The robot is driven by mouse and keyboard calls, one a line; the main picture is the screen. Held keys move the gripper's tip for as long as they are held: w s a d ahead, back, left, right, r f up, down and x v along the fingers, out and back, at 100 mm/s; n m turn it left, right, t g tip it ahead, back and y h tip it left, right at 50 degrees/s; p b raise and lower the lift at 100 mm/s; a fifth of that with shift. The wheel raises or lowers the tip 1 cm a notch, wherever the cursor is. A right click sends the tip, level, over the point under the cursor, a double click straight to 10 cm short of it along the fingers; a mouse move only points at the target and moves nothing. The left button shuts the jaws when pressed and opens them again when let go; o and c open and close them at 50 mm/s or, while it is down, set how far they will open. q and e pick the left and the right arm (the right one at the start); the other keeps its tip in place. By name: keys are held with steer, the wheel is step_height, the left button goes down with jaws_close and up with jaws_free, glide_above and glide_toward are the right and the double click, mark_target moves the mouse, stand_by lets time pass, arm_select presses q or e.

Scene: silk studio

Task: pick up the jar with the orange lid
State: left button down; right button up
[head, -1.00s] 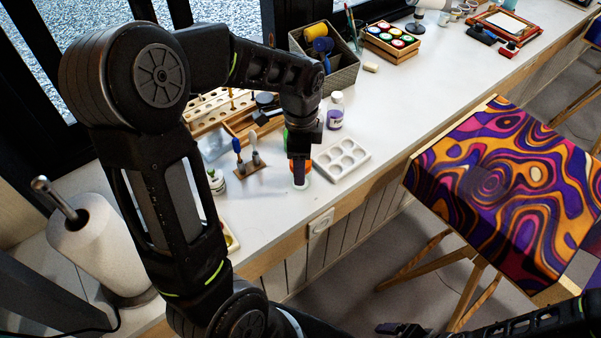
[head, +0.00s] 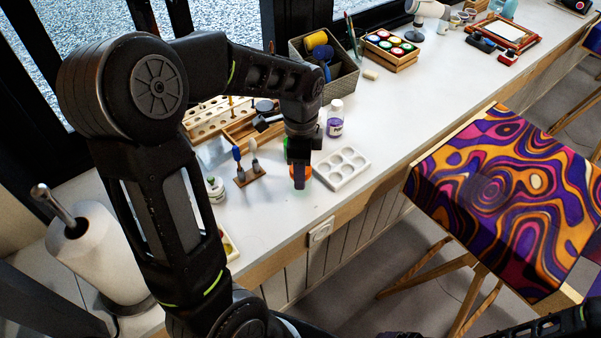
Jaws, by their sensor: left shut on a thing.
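The jar with the orange lid (head: 308,171) is at the front part of the white worktop, just left of a white paint palette. My left gripper (head: 299,184) points down over it and is shut on it. The fingers hide much of the lid and jar. I cannot tell whether the jar's base touches the worktop. My right arm comes in at the bottom right, and only a sliver of its gripper (head: 406,335) shows at the bottom edge.
Close by are the white palette (head: 342,168), a purple bottle (head: 335,118), a small tool stand (head: 253,174) and a white bottle (head: 216,190). A wooden rack stands behind. A paper towel roll (head: 95,255) is at left. A patterned canvas (head: 500,195) stands at right.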

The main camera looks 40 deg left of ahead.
arm_select(q)
step_height(320, 180, up, 10)
steer(key=shift+f+b, duration=0.25)
steer(key=shift+b, duration=0.15)
steer(key=shift+f, duration=0.1)
stand_by(0.4)
